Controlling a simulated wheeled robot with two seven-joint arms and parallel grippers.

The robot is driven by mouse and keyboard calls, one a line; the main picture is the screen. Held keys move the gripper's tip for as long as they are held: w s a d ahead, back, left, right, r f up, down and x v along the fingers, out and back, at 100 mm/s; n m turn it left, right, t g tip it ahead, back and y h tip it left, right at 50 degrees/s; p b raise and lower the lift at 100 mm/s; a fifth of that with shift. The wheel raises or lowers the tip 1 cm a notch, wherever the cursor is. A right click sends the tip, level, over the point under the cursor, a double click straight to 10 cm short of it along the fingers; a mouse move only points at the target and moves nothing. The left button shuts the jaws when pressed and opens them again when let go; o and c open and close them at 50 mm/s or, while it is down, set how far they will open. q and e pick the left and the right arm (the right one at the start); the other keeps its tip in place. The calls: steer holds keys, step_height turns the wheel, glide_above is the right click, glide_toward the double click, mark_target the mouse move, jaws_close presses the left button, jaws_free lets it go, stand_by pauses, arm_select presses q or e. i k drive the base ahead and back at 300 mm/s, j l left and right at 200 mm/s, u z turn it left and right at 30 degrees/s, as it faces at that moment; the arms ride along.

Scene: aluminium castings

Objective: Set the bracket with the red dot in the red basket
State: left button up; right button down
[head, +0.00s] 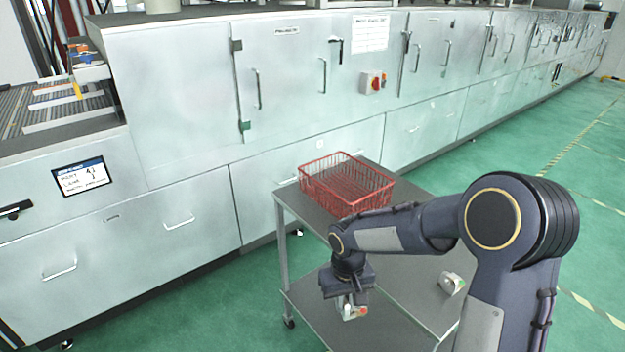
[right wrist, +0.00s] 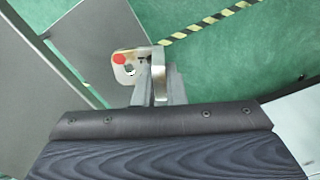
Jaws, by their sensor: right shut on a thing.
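The bracket with the red dot (right wrist: 127,66) is a small silvery casting with a flat plate and a ring-like end. It is in my right gripper (right wrist: 165,90), which is shut on it. In the head view the bracket (head: 350,312) hangs below my right gripper (head: 346,298), in front of the cart's left side. The red basket (head: 347,184), an open wire basket, stands at the far end of the cart's top and looks empty. My gripper is nearer to me than the basket and apart from it. My left gripper is not in view.
The grey two-level cart (head: 300,208) stands by a long pale machine (head: 185,90). Another casting (head: 452,284) lies on the cart's top at the right, beside my arm. The green floor (head: 235,310) left of the cart is clear.

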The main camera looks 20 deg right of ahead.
mark_target(334, 189)
steer(key=i+j+z, duration=0.1)
steer(key=i+j, duration=1.75)
